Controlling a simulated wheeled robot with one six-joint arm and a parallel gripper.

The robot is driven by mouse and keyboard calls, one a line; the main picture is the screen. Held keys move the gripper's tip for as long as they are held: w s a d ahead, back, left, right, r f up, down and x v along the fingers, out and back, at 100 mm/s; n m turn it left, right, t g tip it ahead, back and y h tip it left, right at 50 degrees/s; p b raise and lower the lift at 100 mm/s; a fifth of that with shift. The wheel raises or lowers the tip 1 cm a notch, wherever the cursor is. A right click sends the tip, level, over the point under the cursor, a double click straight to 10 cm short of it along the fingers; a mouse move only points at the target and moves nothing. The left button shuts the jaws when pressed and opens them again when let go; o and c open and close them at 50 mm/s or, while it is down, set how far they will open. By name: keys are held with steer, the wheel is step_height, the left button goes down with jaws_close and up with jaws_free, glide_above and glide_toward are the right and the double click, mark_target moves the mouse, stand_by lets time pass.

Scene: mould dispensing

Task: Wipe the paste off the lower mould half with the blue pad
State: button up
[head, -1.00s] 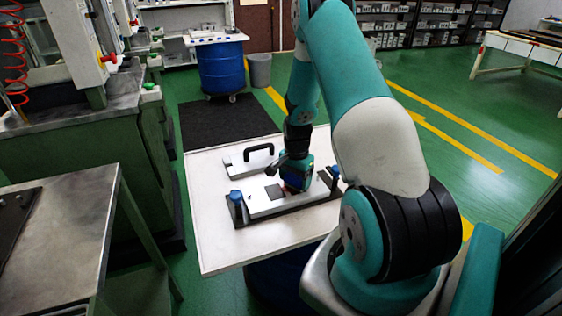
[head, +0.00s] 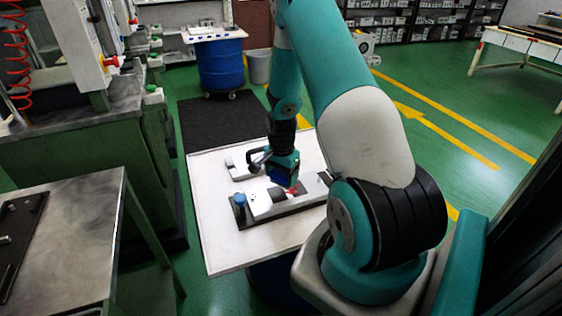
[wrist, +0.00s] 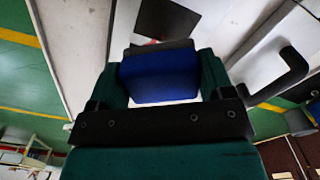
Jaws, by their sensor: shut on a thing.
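The lower mould half (head: 262,209), a pale block on a dark base with a blue knob (head: 240,199) at its left end, lies on the white tabletop. A dark square patch is on its top, also in the wrist view (wrist: 167,19). A small red spot, seemingly paste (head: 293,188), shows beside my gripper; a red sliver also shows in the wrist view (wrist: 149,42). My gripper (head: 285,178) is over the mould half, shut on the blue pad (wrist: 160,79). I cannot tell whether the pad touches the mould. My gripper hides part of the mould's top.
Another pale mould part with a black handle (wrist: 288,72) lies behind on the white tabletop (head: 225,252). A metal bench (head: 75,225) stands to the left. A blue drum (head: 222,68) and grey bin (head: 258,68) stand at the back. The tabletop's front left is clear.

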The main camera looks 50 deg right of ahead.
steer(key=shift+r+p, duration=1.15)
steer(key=shift+r, duration=0.65)
steer(key=shift+w+a, duration=0.1)
